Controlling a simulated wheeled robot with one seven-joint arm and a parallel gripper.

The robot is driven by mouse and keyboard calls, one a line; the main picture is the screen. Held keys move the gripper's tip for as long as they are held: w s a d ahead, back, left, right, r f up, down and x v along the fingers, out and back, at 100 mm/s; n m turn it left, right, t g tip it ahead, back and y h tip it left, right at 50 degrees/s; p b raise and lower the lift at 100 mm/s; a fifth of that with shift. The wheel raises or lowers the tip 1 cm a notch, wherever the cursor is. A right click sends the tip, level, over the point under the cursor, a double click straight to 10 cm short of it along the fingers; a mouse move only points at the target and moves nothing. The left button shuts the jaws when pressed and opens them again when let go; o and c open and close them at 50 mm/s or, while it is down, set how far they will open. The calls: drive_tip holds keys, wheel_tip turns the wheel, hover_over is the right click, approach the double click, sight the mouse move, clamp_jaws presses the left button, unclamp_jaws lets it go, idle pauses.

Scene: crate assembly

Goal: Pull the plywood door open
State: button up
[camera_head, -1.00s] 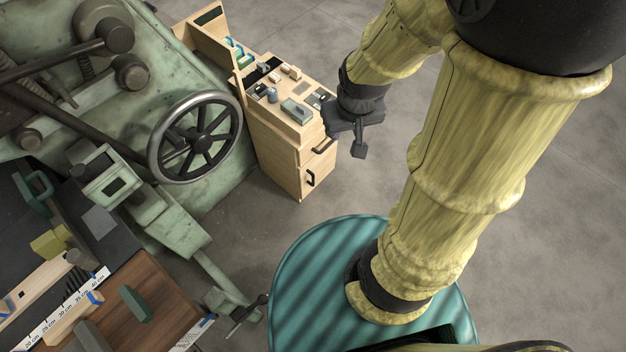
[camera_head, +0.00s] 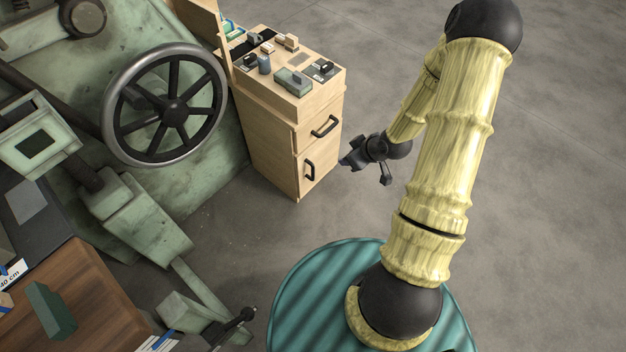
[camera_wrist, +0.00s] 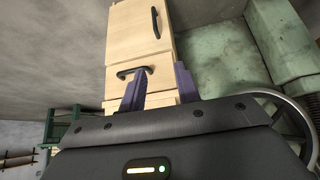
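The plywood door (camera_head: 322,160) is the lower front panel of a light wooden cabinet and looks shut. Its dark upright handle (camera_head: 309,171) is near the door's left edge in the head view. In the wrist view the cabinet appears upside down, with the door (camera_wrist: 132,36) at the top and its handle (camera_wrist: 156,22) at the door's right. My gripper (camera_head: 346,161) is just right of the cabinet front, apart from the handle. In the wrist view my gripper (camera_wrist: 161,80) has its two purple fingers spread with nothing between them.
A drawer with a dark handle (camera_head: 325,126) is above the door. Small items, including a green box (camera_head: 293,82), lie on the cabinet top. A green machine with a large handwheel (camera_head: 165,104) stands left. Grey floor (camera_head: 530,190) is clear on the right.

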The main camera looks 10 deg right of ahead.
sight(313, 170)
wheel_tip(313, 170, down, 29)
drive_tip(key=m+t+y+b, duration=0.1)
drive_tip(key=t+y+b, duration=0.3)
drive_tip(key=t+b, duration=0.6)
drive_tip(key=b, duration=1.2)
drive_tip(key=shift+w+m+t, duration=0.3)
drive_tip(key=shift+a, duration=0.1)
drive_tip(key=shift+w, duration=0.1)
drive_tip(key=b+x, duration=0.7)
drive_tip(key=x, duration=0.9)
drive_tip(key=shift+w+a+f, duration=0.1)
drive_tip(key=shift+w+a, duration=0.05)
drive_tip(key=shift+a, duration=0.05)
drive_tip(key=shift+w+a, duration=0.15)
drive_tip(key=shift+w, duration=0.25)
drive_tip(key=shift+c, duration=0.4)
